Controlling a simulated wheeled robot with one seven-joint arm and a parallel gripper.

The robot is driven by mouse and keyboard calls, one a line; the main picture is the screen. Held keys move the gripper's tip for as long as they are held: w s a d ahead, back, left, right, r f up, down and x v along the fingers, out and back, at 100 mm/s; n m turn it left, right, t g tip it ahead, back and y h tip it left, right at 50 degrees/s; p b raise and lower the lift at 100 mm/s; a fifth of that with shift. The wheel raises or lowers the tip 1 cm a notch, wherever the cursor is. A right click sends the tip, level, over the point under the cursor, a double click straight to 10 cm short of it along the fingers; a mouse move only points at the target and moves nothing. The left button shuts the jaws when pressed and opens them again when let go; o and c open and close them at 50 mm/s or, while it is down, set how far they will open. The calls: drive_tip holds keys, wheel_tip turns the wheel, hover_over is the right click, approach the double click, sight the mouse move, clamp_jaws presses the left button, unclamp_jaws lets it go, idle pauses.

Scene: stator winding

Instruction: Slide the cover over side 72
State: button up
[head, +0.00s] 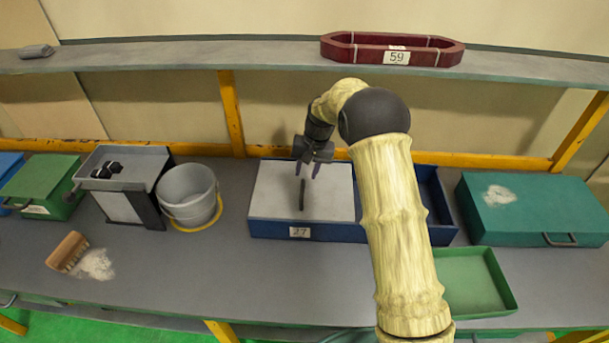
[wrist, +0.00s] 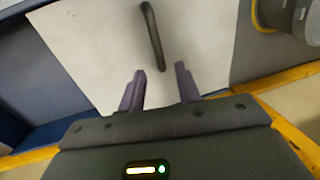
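A long blue box (head: 265,228) stands on the bench, with a label 27 (head: 299,232) on its left front. A flat pale cover (head: 272,188) with a dark bar handle (head: 302,195) lies over its left side. The right compartment (head: 434,198) is uncovered; my arm hides part of it, and no label 72 is visible. My gripper (head: 308,170) is above the cover near the handle, open and empty. In the wrist view, the handle (wrist: 152,36) lies beyond the open fingertips (wrist: 161,77), apart from them, over the cover (wrist: 95,45).
A grey bucket (head: 188,194) stands left of the box, beside a grey bin (head: 125,170). A teal case (head: 535,208) and a green tray (head: 470,283) are to the right. A red frame labelled 59 (head: 440,56) sits on the shelf above.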

sight(303, 182)
drive_tip(key=shift+a+f+p, duration=0.2)
drive_tip(key=shift+f, duration=0.7)
drive_tip(key=shift+a+f+p, duration=0.15)
drive_tip(key=shift+f, duration=0.75)
drive_tip(key=shift+c, duration=0.2)
clamp_jaws()
